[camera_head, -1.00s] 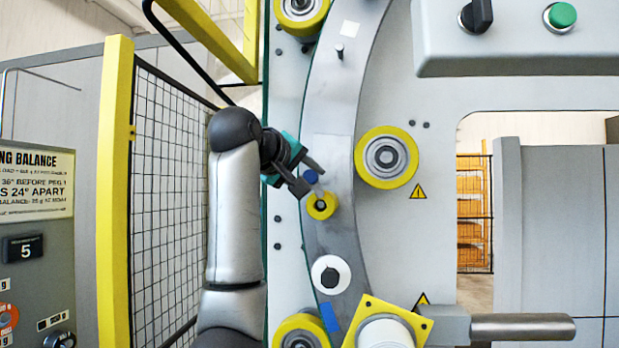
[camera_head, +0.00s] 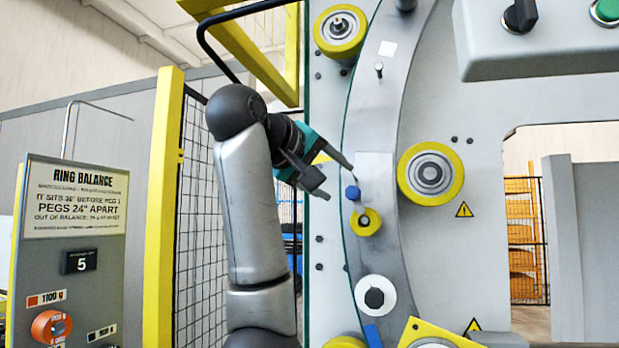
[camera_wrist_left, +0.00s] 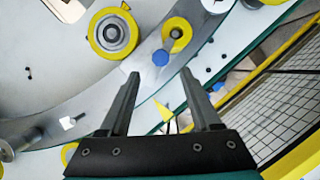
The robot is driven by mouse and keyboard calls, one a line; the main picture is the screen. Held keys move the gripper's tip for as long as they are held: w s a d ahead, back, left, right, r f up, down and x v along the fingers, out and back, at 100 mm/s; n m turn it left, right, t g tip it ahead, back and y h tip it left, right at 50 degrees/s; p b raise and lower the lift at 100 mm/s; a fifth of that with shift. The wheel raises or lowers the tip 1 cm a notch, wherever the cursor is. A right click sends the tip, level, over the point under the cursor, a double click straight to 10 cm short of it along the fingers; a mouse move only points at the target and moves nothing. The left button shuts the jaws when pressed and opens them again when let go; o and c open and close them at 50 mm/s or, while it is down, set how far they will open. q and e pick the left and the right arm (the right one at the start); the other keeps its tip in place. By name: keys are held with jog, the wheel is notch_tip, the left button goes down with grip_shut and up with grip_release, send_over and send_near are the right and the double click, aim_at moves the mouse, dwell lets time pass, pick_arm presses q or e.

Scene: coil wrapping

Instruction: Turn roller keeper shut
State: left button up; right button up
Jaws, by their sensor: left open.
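A small yellow roller (camera_head: 366,222) sits on the grey curved ring, with a blue knob (camera_head: 352,192) just above and left of it. I cannot tell which part is the keeper or whether it is shut. My left gripper (camera_head: 338,180) is open and empty, left of the blue knob, its fingers pointing toward the ring. In the left wrist view the blue knob (camera_wrist_left: 160,58) is just beyond the gap between the open fingertips (camera_wrist_left: 160,74), and the small yellow roller (camera_wrist_left: 177,35) is behind it. My right gripper is not seen.
The curved ring (camera_head: 375,130) also bears a white disc (camera_head: 375,295) with a black centre. A large yellow roller (camera_head: 430,174) is right of it, another (camera_head: 340,31) above. A mesh fence with a yellow post (camera_head: 163,190) and a labelled panel (camera_head: 75,200) stand left.

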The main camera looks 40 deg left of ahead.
pick_arm(q)
jog(key=a+b+v, duration=0.1)
jog(key=b+v, duration=0.1)
jog(key=v, duration=0.4)
jog(key=shift+s+d, duration=0.4)
jog(key=shift+d, duration=0.1)
dwell(0.3)
